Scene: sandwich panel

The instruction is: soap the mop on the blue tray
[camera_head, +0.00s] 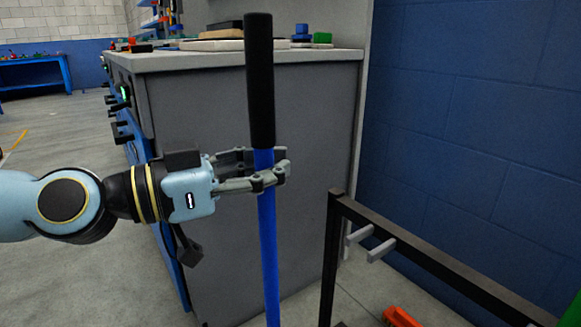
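The mop's handle stands nearly upright in the middle of the view, with a black grip on top and a blue shaft (268,245) below. Its lower end runs out of the bottom edge, so the mop head is hidden. My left gripper (270,168) comes in from the left, with one finger in front of the handle and one behind it, just below the black grip. It looks shut on the handle. My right gripper and a blue tray are not in view.
A grey counter (230,200) stands behind the handle, with boards and small blocks on top. At the lower right is a black metal frame (420,255) with two grey pegs. An orange thing (402,317) lies near the floor. Blue wall closes the right; open floor lies left.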

